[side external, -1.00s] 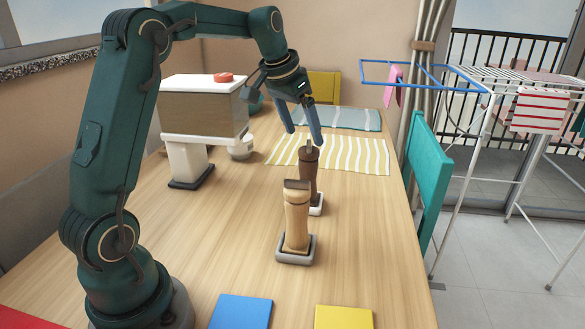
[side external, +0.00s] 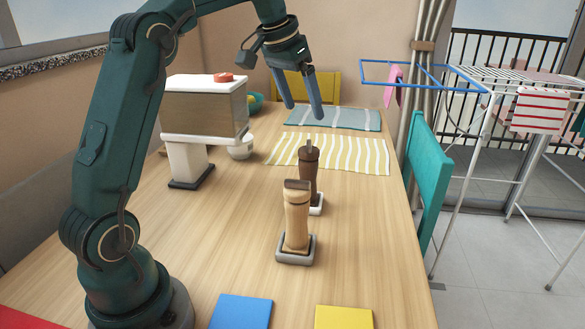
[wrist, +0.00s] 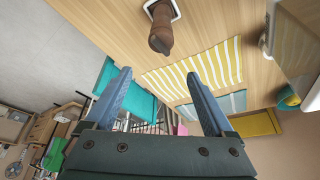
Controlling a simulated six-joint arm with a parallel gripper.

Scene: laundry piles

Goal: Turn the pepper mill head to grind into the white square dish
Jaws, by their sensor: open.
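A dark brown mill (side external: 308,176) stands upright on a small white square dish (side external: 317,210), partly hidden behind a light wood mill. It also shows in the wrist view (wrist: 160,30), at the top, with part of the white dish around its base. The light wood mill (side external: 296,220) stands upright on a grey square dish (side external: 283,258). My gripper (side external: 302,112) is open and empty, fingers pointing down, above and apart from the dark mill's head. In the wrist view its fingers (wrist: 158,74) are spread with nothing between them, and the mill lies beyond the fingertips.
A box-topped stand (side external: 188,165) and a white cup (side external: 241,148) are left of the mills. A yellow striped cloth (side external: 345,155) and a blue-grey cloth (side external: 345,119) lie behind. Blue (side external: 240,311) and yellow (side external: 343,318) squares lie in front. A teal chair (side external: 429,170) stands at the right edge.

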